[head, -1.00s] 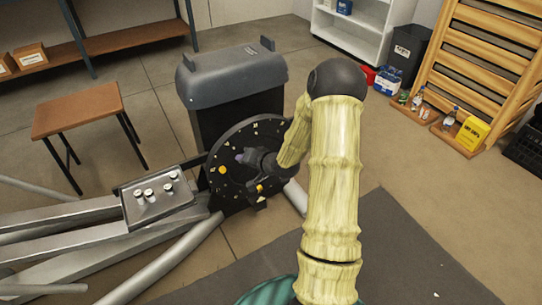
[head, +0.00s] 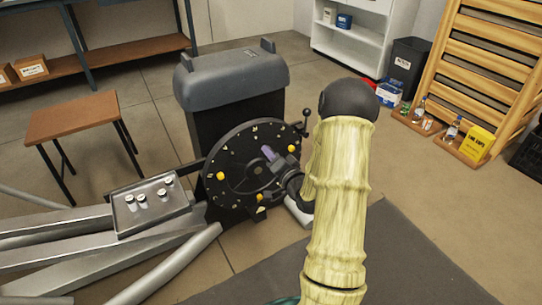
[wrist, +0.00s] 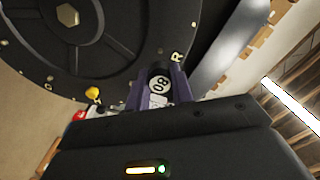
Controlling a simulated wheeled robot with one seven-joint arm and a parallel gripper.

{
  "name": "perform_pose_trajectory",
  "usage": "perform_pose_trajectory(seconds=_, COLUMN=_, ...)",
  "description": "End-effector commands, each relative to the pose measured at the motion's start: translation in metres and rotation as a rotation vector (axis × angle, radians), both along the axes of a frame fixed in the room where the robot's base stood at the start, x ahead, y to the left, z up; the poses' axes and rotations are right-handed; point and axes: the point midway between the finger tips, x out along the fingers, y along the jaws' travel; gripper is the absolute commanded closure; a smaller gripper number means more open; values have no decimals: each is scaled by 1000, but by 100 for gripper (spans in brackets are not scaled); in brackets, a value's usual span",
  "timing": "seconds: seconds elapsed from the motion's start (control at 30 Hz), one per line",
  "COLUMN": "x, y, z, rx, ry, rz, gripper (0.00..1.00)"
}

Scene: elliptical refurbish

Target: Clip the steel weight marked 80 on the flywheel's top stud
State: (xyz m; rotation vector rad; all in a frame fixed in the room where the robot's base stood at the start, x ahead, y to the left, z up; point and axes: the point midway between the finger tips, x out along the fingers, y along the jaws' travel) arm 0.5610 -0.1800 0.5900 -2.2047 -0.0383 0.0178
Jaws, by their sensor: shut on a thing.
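The steel weight marked 80 (wrist: 157,88) sits between the purple fingers of my gripper (wrist: 160,78), its number facing the wrist camera. My gripper is shut on it. In the head view a purple finger of my gripper (head: 268,153) shows in front of the right half of the flywheel (head: 228,152). The flywheel is a dark disc with white marks and yellow studs, one at left (head: 221,176), one at right (head: 291,149) and one at the bottom (head: 260,196). I cannot tell whether the weight touches the disc. In the wrist view the letter R shows just beyond the fingers.
A metal tray (head: 126,222) with several small steel weights lies on the machine's frame at left. A grey housing (head: 230,75) stands behind the flywheel. A black ball-ended lever (head: 305,113) sticks up at its right. A brown stool (head: 72,116) stands at far left.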

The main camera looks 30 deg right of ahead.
Motion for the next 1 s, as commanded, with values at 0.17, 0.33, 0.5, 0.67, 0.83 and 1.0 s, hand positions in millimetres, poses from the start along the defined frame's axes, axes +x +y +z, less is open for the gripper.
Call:
perform_pose_trajectory(seconds=0.17, x=6, y=1, z=0, rx=0, ry=0, rz=1, gripper=100)
perform_pose_trajectory(seconds=0.33, x=15, y=1, z=0, rx=-1, ry=-1, rz=2, gripper=100)
perform_pose_trajectory(seconds=0.5, x=26, y=2, z=0, rx=-1, ry=0, rz=1, gripper=100)
perform_pose_trajectory(seconds=0.67, x=37, y=2, z=0, rx=-1, ry=0, rz=2, gripper=100)
perform_pose_trajectory(seconds=0.83, x=47, y=2, z=0, rx=0, ry=0, rz=1, gripper=100)
perform_pose_trajectory(seconds=1.0, x=55, y=2, z=0, rx=0, ry=1, rz=2, gripper=100)
